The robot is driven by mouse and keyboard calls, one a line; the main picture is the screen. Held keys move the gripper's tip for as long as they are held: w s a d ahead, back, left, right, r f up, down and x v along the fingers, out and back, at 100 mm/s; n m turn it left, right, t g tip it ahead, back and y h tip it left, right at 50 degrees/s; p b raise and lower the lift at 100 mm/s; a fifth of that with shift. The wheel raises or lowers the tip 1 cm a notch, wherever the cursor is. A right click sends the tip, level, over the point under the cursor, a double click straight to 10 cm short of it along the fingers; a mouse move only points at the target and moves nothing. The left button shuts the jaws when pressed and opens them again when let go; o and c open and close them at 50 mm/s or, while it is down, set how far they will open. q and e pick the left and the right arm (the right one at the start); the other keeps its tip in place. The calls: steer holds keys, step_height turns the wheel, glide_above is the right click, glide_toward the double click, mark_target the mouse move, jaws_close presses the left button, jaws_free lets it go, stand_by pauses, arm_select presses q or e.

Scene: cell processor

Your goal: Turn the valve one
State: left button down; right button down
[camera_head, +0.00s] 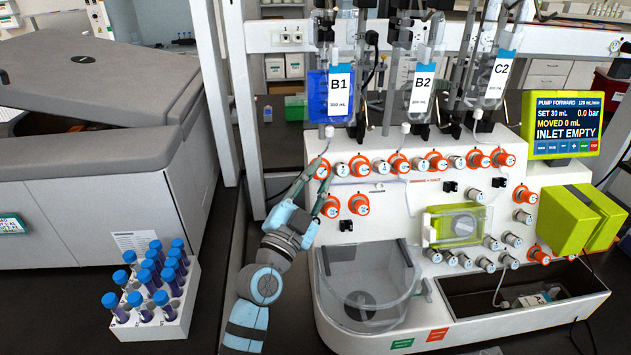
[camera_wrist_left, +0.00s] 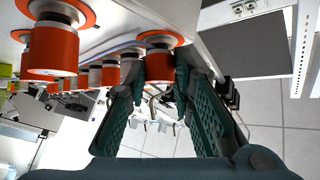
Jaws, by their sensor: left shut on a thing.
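Valve one (camera_head: 319,168) is the leftmost orange-ringed knob in the upper row on the white cell processor (camera_head: 400,222). In the left wrist view the orange knob (camera_wrist_left: 160,62) sits between the far ends of my green finger pads. My left gripper (camera_head: 316,182) reaches up from below and is shut on this knob; its fingertips partly cover it. In the left wrist view the gripper (camera_wrist_left: 163,82) shows with a finger on each side of the knob. My right gripper is in neither view.
More orange-ringed valves (camera_head: 360,166) run right of valve one, with two others (camera_head: 331,207) below, close to my gripper. Bag B1 (camera_head: 332,95) hangs above. A clear bowl (camera_head: 368,285) is below. A rack of blue-capped tubes (camera_head: 180,325) stands at left.

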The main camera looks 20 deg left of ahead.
arm_select(q)
steer(key=shift+f+n+t+y, duration=0.3)
steer(key=shift+n+y, duration=0.1)
steer(key=shift+n, duration=0.1)
steer(key=shift+d+r, duration=0.1)
steer(key=shift+r, duration=0.1)
steer(key=c, duration=1.4)
jaws_free()
steer(key=v, duration=1.2)
